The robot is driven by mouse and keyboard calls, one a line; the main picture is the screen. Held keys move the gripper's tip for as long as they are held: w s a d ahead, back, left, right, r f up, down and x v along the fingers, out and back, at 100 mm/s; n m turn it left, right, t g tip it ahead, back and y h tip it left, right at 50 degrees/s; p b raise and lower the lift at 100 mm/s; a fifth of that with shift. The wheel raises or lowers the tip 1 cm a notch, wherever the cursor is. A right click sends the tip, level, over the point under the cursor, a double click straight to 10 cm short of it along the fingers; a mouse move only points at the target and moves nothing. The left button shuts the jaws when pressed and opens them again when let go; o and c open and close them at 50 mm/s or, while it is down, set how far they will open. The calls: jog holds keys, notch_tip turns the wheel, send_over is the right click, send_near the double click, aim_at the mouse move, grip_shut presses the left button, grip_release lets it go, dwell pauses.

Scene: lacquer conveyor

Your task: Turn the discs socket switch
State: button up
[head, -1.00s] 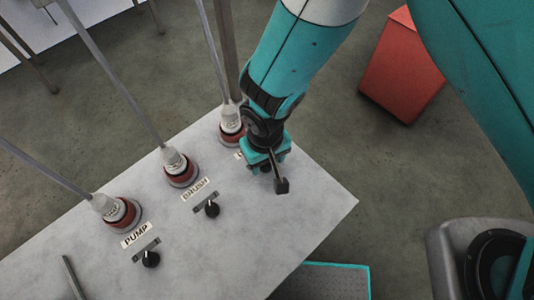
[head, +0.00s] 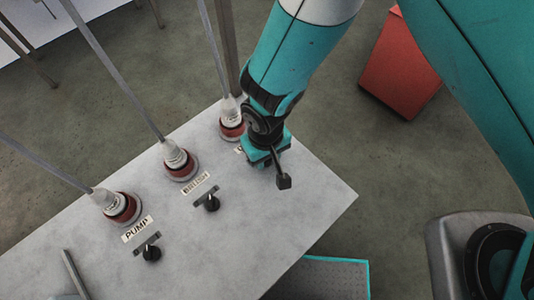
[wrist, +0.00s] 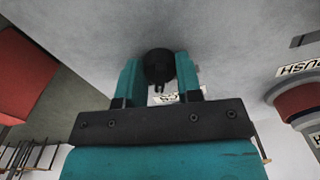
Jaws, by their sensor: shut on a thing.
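The black round switch knob (wrist: 158,64) is between my gripper's two teal fingers in the wrist view. My gripper (wrist: 159,78) is shut on it, with a finger on each side. In the head view my gripper (head: 264,160) is low over the right part of the grey panel (head: 310,205) and hides this knob. The label beside it is mostly covered, so I cannot read it whole. The red and white socket (head: 232,126) with a plugged-in cable stands just behind my gripper.
To the left are the BRUSH socket (head: 180,167) with its knob (head: 212,204), and the PUMP socket (head: 122,209) with its knob (head: 152,253). Cables rise from the sockets. A red box (head: 402,70) stands on the floor at the right. The panel's right corner is clear.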

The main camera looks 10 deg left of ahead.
jog(key=n+b, duration=0.1)
jog(key=n, duration=0.4)
jog(key=n+b, duration=0.1)
jog(key=n, duration=0.5)
jog(key=shift+a, duration=0.1)
jog(key=shift+n, duration=0.3)
dwell(0.4)
jog(key=o, duration=0.9)
jog(key=shift+o, duration=0.2)
notch_tip(320, 180, up, 18)
jog(key=b, duration=0.2)
jog(key=shift+f, duration=0.25)
